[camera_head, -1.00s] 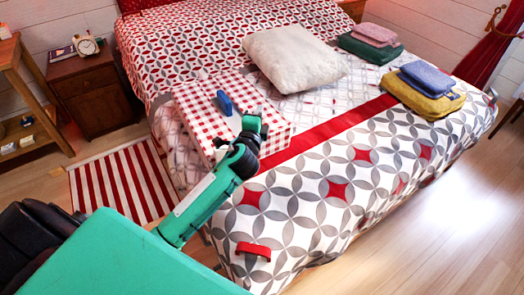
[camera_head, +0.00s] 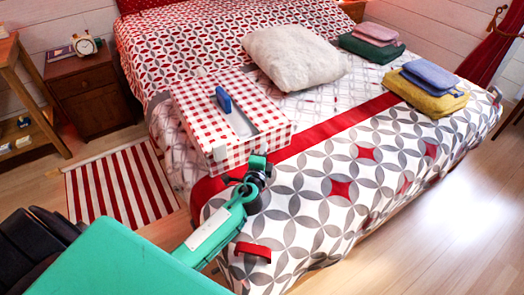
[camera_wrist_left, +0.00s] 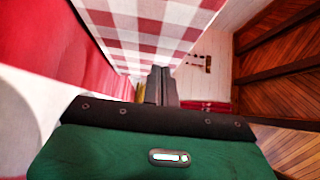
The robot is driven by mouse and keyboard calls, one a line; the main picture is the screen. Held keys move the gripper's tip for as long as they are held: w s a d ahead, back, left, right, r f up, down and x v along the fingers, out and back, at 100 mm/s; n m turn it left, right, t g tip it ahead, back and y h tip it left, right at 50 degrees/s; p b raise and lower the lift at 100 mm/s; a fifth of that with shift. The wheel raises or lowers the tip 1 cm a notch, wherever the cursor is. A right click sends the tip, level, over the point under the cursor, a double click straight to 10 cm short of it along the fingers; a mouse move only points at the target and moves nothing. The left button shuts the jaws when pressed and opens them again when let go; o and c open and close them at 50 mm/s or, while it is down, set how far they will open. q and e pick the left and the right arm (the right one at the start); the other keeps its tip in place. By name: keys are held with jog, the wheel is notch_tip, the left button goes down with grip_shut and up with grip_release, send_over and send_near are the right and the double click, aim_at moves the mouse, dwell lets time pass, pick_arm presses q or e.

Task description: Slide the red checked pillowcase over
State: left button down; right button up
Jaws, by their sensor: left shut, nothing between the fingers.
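The red checked pillowcase (camera_head: 198,128) lies on the bed as a flat, box-like shape. In the left wrist view the closed fingers (camera_wrist_left: 160,84) point along the checked cloth (camera_wrist_left: 150,30), which fills the top. A cream pillow (camera_head: 292,56) lies on the bed behind the pillowcase. My right gripper is not in view.
The patterned bedspread (camera_head: 305,205) has a red band (camera_head: 335,127). Folded green and pink cloths (camera_head: 372,42) and yellow and blue ones (camera_head: 432,92) lie at the right. A red piece (camera_head: 253,250) sits at the near bed edge. A nightstand (camera_head: 92,92) stands left.

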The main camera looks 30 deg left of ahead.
aim_at(237, 120)
pick_arm(q)
jog(key=shift+w+a+r, duration=0.1)
jog(key=shift+w+a, duration=0.05)
jog(key=shift+a, duration=0.15)
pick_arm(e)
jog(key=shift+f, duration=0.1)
